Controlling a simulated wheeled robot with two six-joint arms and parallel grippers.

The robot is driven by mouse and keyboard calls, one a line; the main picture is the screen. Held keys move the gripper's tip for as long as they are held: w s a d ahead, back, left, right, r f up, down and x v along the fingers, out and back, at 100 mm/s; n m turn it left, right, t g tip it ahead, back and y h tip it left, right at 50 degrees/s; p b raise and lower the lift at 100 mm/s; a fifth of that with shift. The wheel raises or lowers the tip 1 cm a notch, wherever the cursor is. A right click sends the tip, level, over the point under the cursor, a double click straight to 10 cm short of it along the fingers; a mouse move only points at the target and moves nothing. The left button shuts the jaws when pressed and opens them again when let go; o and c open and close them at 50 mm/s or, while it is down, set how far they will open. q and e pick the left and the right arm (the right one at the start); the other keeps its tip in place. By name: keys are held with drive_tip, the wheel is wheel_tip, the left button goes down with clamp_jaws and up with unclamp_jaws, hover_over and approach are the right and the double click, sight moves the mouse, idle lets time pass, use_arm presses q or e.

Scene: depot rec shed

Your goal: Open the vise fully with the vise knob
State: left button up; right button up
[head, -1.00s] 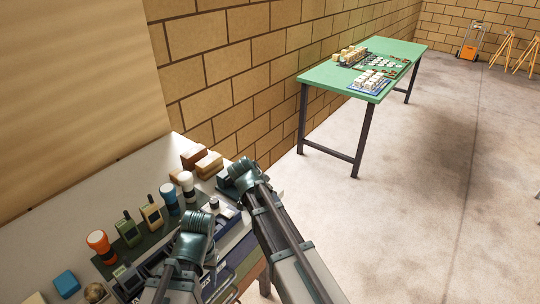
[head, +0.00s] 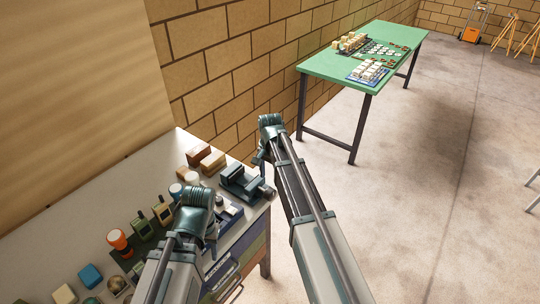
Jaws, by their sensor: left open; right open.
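The vise (head: 236,178) is a dark grey-green block on the workbench's far right corner. Its knob end (head: 266,192) points right, towards the bench edge. The width of its jaw gap is too small to tell. My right gripper (head: 260,155) is open, just beyond and right of the vise, with its fingers angled down. It appears apart from the knob and holds nothing that I can see. My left gripper (head: 211,236) is open over the front part of the bench, nearer than the vise. Its fingers are partly hidden by its own wrist.
The workbench (head: 95,215) carries orange (head: 118,241) and blue (head: 176,192) torches, radios (head: 143,228) and a blue block (head: 90,275). Wooden blocks (head: 205,157) sit behind the vise. A green table (head: 335,66) stands farther off. Floor right of the bench is clear.

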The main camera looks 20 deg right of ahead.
use_arm(q)
drive_tip(key=shift+r+p, duration=2.05)
drive_tip(key=shift+r, duration=0.6)
use_arm(e)
drive_tip(key=shift+r, duration=2.65)
use_arm(q)
wheel_tip(320, 180, down, 9)
drive_tip(key=b, duration=0.9)
use_arm(e)
drive_tip(key=s+a+f+n, duration=0.3)
drive_tip(key=s+a+n, duration=0.1)
drive_tip(key=s, duration=0.4)
drive_tip(key=s+a+f+n, duration=0.3)
drive_tip(key=s+a+n, duration=0.1)
drive_tip(key=s, duration=0.4)
drive_tip(key=s+a+f+n+h, duration=0.1)
drive_tip(key=s+a+f+n, duration=0.2)
drive_tip(key=s+a+n, duration=0.2)
drive_tip(key=s+n, duration=0.1)
drive_tip(key=s, duration=0.2)
